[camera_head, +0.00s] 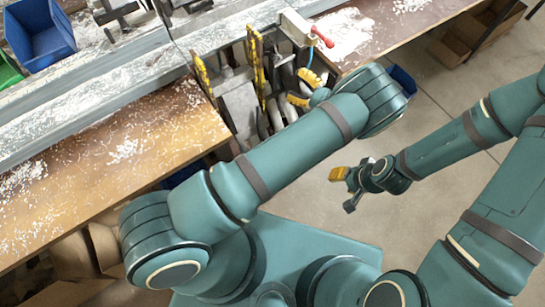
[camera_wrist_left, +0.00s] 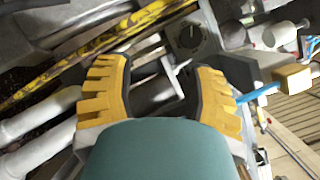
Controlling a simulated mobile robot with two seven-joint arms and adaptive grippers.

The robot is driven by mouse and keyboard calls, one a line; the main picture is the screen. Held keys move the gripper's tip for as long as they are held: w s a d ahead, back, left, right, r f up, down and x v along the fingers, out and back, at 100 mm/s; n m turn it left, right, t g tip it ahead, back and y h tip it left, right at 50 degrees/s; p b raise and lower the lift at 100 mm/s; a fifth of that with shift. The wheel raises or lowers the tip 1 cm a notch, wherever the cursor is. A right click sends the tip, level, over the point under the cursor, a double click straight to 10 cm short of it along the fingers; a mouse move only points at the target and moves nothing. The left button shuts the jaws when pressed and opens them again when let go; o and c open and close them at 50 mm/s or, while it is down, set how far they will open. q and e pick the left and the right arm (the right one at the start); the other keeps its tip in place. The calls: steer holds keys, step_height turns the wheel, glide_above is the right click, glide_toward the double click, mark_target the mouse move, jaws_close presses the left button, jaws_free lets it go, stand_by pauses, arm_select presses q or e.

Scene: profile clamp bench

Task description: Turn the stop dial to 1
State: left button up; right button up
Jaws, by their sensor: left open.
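The stop dial (camera_wrist_left: 190,36), a dark round knob with a pale pointer mark on a grey plate, shows at the top centre of the left wrist view. Its numbers are too small to read. I cannot make it out in the head view. My left gripper (camera_head: 304,89) has yellow ribbed finger pads and is over the machine at the bench's right part. In the left wrist view its fingers (camera_wrist_left: 163,92) are apart, with nothing between them, and the dial lies beyond them. My right gripper (camera_head: 345,188) hangs over the floor, away from the bench; its jaws are unclear.
Yellow-striped bars (camera_head: 256,65) stand beside my left gripper. A white box (camera_head: 296,27) with a red lever (camera_head: 322,36) is just behind it, with a blue hose (camera_wrist_left: 258,93). A blue bin (camera_head: 40,35) is at far left. The wooden bench top (camera_head: 110,165) carries pale shavings.

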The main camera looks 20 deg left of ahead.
arm_select(q)
steer(key=s+a+f+n+g+h+p, duration=0.1)
steer(key=s+a+f+g+h+p, duration=0.2)
steer(key=s+a+f+g+h, duration=0.55)
steer(key=s+d+n+h+p, duration=0.1)
steer(key=s+d+n+h, duration=0.1)
steer(key=s+d+h, duration=0.2)
steer(key=s+d+f+n+h+p, duration=0.1)
steer(key=s+d+h, duration=0.3)
steer(key=s, duration=0.4)
steer(key=shift+s+n+h+p, duration=0.3)
steer(key=shift+n+h+p, duration=0.15)
steer(key=shift+n, duration=0.25)
steer(key=shift+a+f+g, duration=0.1)
steer(key=shift+g, duration=0.15)
